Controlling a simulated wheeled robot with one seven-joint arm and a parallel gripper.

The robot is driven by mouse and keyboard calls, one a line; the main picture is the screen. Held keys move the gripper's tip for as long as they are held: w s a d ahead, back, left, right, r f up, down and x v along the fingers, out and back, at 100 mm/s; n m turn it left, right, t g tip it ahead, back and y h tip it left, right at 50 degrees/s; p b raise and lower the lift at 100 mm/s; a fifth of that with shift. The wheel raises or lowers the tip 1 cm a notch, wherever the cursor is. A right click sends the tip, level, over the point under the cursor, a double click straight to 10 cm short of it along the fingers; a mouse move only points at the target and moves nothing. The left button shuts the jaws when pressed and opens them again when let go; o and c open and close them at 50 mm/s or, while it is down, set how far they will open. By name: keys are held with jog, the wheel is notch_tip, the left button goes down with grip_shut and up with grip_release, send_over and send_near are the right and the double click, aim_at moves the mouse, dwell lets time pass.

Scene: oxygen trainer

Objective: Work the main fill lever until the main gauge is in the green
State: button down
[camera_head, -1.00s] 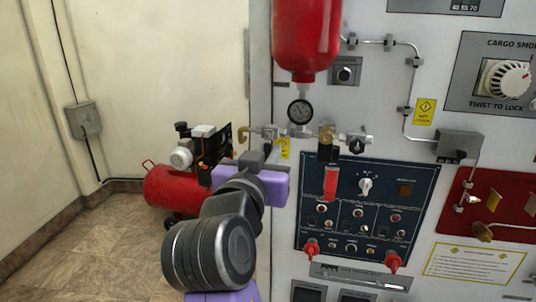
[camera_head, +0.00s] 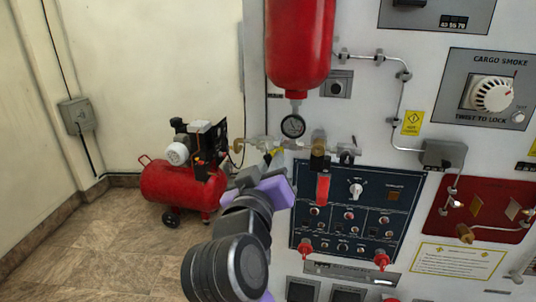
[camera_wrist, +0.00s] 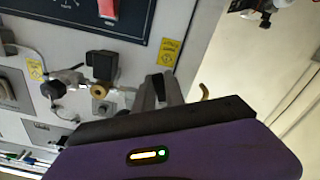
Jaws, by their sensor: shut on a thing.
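The main gauge (camera_head: 292,126) is a small round dial under the red cylinder (camera_head: 299,45); its needle and any green zone are too small to read. A pipe with brass fittings (camera_head: 318,146) runs below it. My gripper (camera_head: 258,172) is at the left end of this pipe, low and tilted. In the wrist view my gripper (camera_wrist: 161,92) has its fingers closed together beside the fittings. It is shut on what appears to be the main fill lever, which its fingers mostly hide. A thin brass hook-like piece (camera_wrist: 204,92) shows just beyond the fingers.
A red compressor (camera_head: 180,187) stands on the floor at left. Open floor lies around and in front of it.

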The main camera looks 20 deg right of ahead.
jog(key=shift+s+d+r+n+p, duration=0.1)
jog(key=shift+d+r+n+p, duration=0.05)
jog(key=shift+n+p, duration=0.45)
jog(key=c, duration=1.4)
grip_release()
jog(key=b+v, duration=0.1)
jog(key=v, duration=0.6)
jog(key=shift+s+b, duration=0.35)
jog(key=shift+b, duration=0.05)
